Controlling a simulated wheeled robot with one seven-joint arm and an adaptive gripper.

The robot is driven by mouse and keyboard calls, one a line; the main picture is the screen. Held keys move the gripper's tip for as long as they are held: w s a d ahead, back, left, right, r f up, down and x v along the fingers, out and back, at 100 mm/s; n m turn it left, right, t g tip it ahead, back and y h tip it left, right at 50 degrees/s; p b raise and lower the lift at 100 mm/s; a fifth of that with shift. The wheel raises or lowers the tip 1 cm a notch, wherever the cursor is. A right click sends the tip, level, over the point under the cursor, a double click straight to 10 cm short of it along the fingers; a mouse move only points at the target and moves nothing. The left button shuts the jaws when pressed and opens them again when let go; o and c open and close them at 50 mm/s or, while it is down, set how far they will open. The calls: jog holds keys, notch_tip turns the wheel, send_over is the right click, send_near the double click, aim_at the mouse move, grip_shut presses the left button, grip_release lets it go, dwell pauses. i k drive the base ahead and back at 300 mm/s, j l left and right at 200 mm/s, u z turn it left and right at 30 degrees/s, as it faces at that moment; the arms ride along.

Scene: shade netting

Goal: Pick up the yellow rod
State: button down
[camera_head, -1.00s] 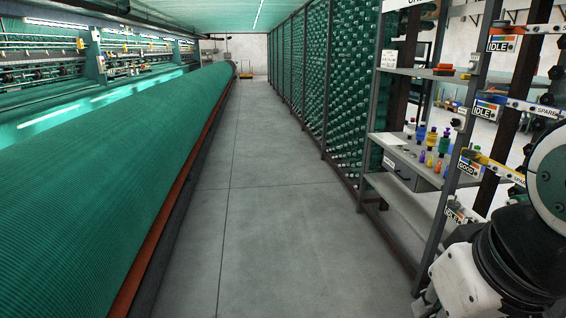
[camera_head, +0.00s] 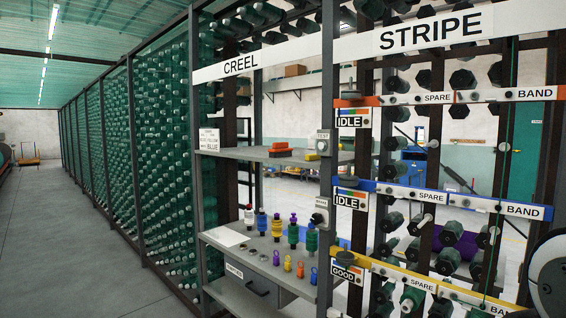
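A long yellow bar (camera_head: 385,268) is the lowest of three coloured bars on the right-hand rack, marked GOOD, SPARE and BAND. Small rod-like pieces with ring tops stand on the middle shelf (camera_head: 222,238); one looks yellow-orange (camera_head: 287,264), beside an orange one (camera_head: 300,269) and purple ones (camera_head: 276,257). A small yellow block (camera_head: 312,157) lies on the upper shelf. I cannot tell which of these is the yellow rod. My gripper is out of view; only a part of my arm shows at the right edge.
Bobbin-like pieces, including a blue one (camera_head: 262,221) and a green one (camera_head: 312,238), stand behind the small pieces. Red-orange blocks (camera_head: 280,149) lie on the upper shelf. A drawer (camera_head: 248,280) hangs below. Grey floor (camera_head: 60,240) is clear at left.

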aim_at(313, 157)
jog(key=i+j+z, duration=0.15)
jog(key=i+j, duration=0.2)
jog(key=i+j+z, duration=0.15)
jog(key=i+j, duration=0.15)
jog(key=j, duration=0.15)
jog(key=i+j+z, duration=0.15)
jog(key=i+j, duration=0.15)
jog(key=j, duration=0.15)
